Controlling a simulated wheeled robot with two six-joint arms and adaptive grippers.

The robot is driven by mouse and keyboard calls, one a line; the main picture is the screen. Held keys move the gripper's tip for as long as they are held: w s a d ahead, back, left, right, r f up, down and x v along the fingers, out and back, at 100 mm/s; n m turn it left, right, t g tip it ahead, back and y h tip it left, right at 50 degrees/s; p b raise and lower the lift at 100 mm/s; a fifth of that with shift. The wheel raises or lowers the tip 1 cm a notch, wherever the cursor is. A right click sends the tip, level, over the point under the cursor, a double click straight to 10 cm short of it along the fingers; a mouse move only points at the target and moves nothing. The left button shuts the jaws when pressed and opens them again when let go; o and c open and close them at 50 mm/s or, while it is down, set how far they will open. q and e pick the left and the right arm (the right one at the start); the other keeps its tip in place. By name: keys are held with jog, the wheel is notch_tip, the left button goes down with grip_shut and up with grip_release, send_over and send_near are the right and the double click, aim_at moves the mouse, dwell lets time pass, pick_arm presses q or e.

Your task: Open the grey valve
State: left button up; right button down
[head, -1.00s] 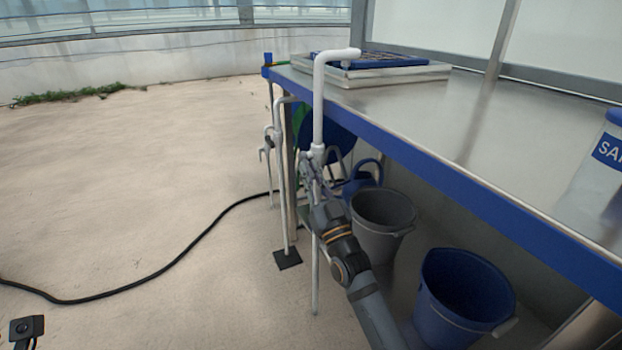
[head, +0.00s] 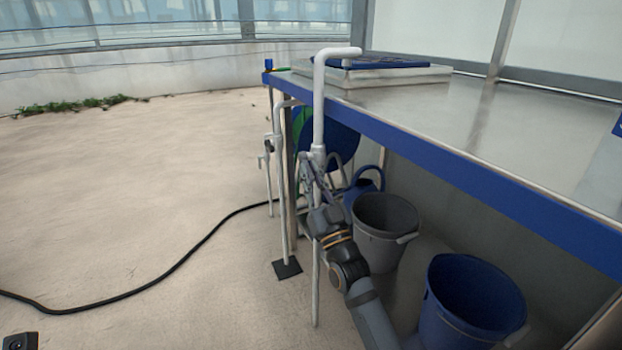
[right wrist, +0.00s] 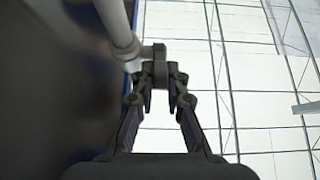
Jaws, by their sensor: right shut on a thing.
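A white standpipe (head: 319,105) with a bent top rises in front of the bench's blue edge. The grey valve (head: 317,152) is on this pipe, partly hidden by my gripper. My right gripper (head: 308,164) reaches up to it from below. In the right wrist view, the fingertips (right wrist: 161,86) are shut on the valve's grey handle (right wrist: 160,52), which sticks out to the side of the pipe (right wrist: 115,20).
A metal bench (head: 440,112) with a tray (head: 385,76) runs to the right. Under it stand a grey bucket (head: 378,243), a blue bucket (head: 470,305) and a blue watering can (head: 366,183). A second, thinner pipe (head: 281,200) stands left. A black hose (head: 150,280) crosses open floor.

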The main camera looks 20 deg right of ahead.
jog(key=shift+f, duration=0.1)
dwell(0.5)
jog(key=c, duration=1.4)
grip_release()
jog(key=shift+o, duration=0.2)
